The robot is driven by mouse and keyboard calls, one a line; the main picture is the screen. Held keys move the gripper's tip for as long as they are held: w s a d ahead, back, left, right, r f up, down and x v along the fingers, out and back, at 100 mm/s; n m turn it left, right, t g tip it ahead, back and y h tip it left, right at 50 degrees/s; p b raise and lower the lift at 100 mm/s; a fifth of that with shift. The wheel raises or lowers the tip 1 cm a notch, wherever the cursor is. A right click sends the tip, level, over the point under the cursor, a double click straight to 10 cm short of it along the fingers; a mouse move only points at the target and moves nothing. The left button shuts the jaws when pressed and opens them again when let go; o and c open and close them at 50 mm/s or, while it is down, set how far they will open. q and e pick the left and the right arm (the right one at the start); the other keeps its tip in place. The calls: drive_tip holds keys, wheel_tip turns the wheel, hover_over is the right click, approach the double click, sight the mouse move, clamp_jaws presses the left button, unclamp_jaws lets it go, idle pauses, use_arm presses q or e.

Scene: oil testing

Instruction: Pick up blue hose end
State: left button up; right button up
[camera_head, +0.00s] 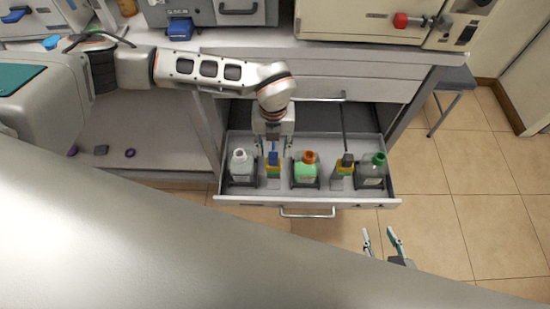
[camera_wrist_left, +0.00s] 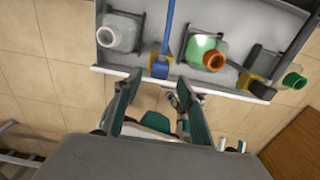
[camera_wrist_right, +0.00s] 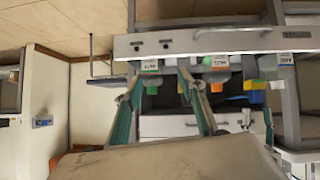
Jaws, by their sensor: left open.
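The blue hose end (camera_head: 273,157) sits in a yellow holder (camera_head: 273,171) in the open drawer (camera_head: 250,199). In the left wrist view the blue hose end (camera_wrist_left: 160,70) lies just beyond my left fingertips, with the blue hose (camera_wrist_left: 168,27) running up from it. My left gripper (camera_head: 272,146) is open, pointing down over the drawer, its fingers on either side of the blue end in the head view. It also shows open in the left wrist view (camera_wrist_left: 158,82). Whether it touches the end cannot be told. My right gripper (camera_head: 380,236) is open and empty in front of the drawer.
A white bottle (camera_head: 240,166) stands left of the blue end, and a green bottle with orange cap (camera_head: 306,168) stands right. Further right are a dark hose end (camera_head: 346,162) and a dark green bottle (camera_head: 374,169). The countertop (camera_head: 330,50) is above the drawer.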

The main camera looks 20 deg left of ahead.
sight(273, 155)
use_arm(q)
wheel_tip(273, 155, down, 5)
drive_tip(key=shift+w+f+b, duration=0.1)
drive_tip(key=shift+f+b, duration=0.1)
drive_tip(key=shift+b, duration=0.3)
drive_tip(key=shift+a+r, duration=0.1)
clamp_jaws()
